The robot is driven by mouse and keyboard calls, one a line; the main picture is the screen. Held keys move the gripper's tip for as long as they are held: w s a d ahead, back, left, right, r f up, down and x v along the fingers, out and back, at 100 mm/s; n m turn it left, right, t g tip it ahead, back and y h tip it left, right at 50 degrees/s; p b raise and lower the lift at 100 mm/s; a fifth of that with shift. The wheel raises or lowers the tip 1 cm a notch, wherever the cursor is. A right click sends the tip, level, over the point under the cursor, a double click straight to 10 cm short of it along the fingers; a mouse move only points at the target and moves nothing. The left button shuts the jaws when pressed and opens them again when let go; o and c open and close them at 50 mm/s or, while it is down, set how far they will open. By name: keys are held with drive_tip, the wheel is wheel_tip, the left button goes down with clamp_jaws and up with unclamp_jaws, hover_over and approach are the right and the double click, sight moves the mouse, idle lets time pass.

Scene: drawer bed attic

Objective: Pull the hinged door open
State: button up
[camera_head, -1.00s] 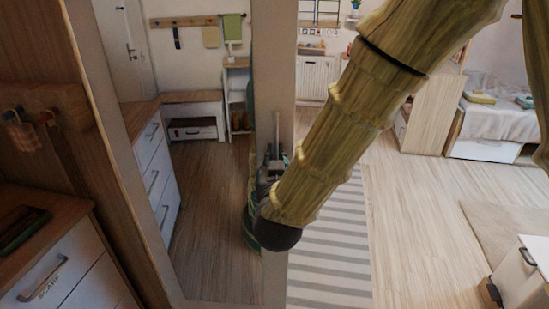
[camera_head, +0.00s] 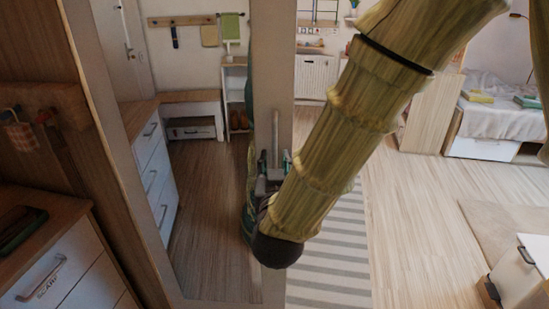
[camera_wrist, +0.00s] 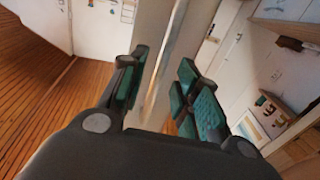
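The hinged door has a mirror-like panel (camera_head: 210,210) in a pale frame (camera_head: 271,50); the panel shows a reflection of the room. A thin upright grey handle (camera_head: 275,135) stands on the frame's right side. My gripper (camera_head: 275,170) is at the handle's lower part, partly hidden behind my wrist. In the wrist view, its green-padded fingers (camera_wrist: 160,85) are spread on either side of a pale upright strip of the door with the narrow handle (camera_wrist: 167,55). A gap shows between the fingers and the strip. I cannot tell whether any pad touches the handle.
A wooden dresser with white drawers (camera_head: 45,275) stands at the lower left, close to the door. A striped rug (camera_head: 330,255) lies right of the door. A white cabinet (camera_head: 522,275) stands at lower right. The wooden floor (camera_head: 420,230) between is clear.

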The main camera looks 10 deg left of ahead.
drive_tip(key=s+d, duration=0.1)
drive_tip(key=s, duration=0.7)
drive_tip(key=shift+s+d, duration=0.2)
drive_tip(key=shift+d, duration=0.1)
drive_tip(key=s+d+f+g+h, duration=0.1)
drive_tip(key=d+f+g, duration=0.3)
drive_tip(key=f, duration=0.7)
drive_tip(key=s+d+f+m+g+p, duration=0.15)
drive_tip(key=d+f, duration=0.35)
drive_tip(key=f, duration=0.5)
drive_tip(key=d+f+g+h, duration=0.1)
drive_tip(key=d+f+g, duration=0.35)
drive_tip(key=f, duration=0.65)
drive_tip(key=s+d+f+g, duration=0.4)
drive_tip(key=s+d+f, duration=0.4)
drive_tip(key=s, duration=0.3)
drive_tip(key=s+d+f+g+h, duration=0.1)
drive_tip(key=s+d+f+g, duration=0.2)
drive_tip(key=s+d+f, duration=0.6)
drive_tip(key=s+f+m, duration=0.1)
drive_tip(key=s, duration=0.2)
drive_tip(key=shift+d+f+g+p, duration=0.2)
drive_tip(key=shift+f+g+p, duration=0.1)
drive_tip(key=shift+g, duration=0.1)
